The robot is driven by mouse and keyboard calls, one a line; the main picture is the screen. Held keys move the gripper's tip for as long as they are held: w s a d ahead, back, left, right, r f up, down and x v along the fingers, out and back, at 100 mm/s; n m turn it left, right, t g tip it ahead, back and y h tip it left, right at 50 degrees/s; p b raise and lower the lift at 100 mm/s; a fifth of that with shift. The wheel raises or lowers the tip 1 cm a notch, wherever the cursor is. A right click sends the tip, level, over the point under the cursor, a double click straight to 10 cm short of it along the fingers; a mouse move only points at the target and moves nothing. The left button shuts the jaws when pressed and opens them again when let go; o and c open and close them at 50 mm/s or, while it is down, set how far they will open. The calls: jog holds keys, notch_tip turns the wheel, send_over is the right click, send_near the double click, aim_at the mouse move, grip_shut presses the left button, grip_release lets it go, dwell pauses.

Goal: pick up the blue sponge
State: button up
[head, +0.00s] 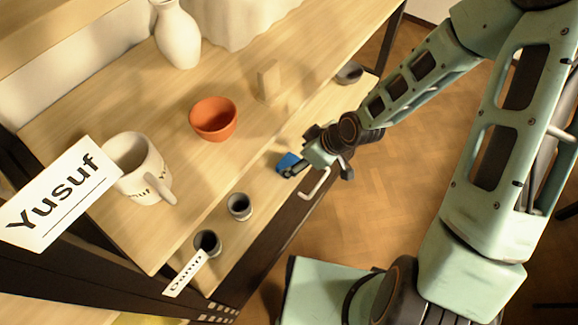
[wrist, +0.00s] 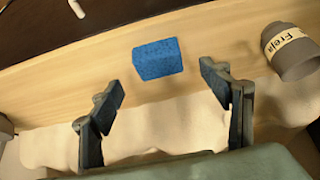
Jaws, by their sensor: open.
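The blue sponge (wrist: 158,59) is a small block lying on a wooden shelf. In the wrist view it sits just beyond my open fingertips, roughly centred between them, with nothing touching it. In the head view the sponge (head: 287,163) shows on the lower shelf strip, partly covered by my gripper (head: 293,169). My gripper (wrist: 159,76) is open and empty in the wrist view, its two dark fingers standing wide apart on either side of the sponge's line.
A grey cup labelled Freja (wrist: 290,52) stands right of the sponge. Two dark cups (head: 240,206) (head: 207,243) stand on the lower shelf. The upper shelf holds an orange bowl (head: 213,119), a white mug (head: 140,168), a white vase (head: 177,35) and a small wooden block (head: 269,81).

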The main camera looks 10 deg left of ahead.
aim_at(289, 162)
jog(key=shift+b+x, duration=0.9)
jog(key=shift+x, duration=2.1)
jog(key=shift+w, duration=0.1)
jog(key=shift+c, duration=0.3)
jog(key=shift+r, duration=0.1)
jog(key=c, duration=1)
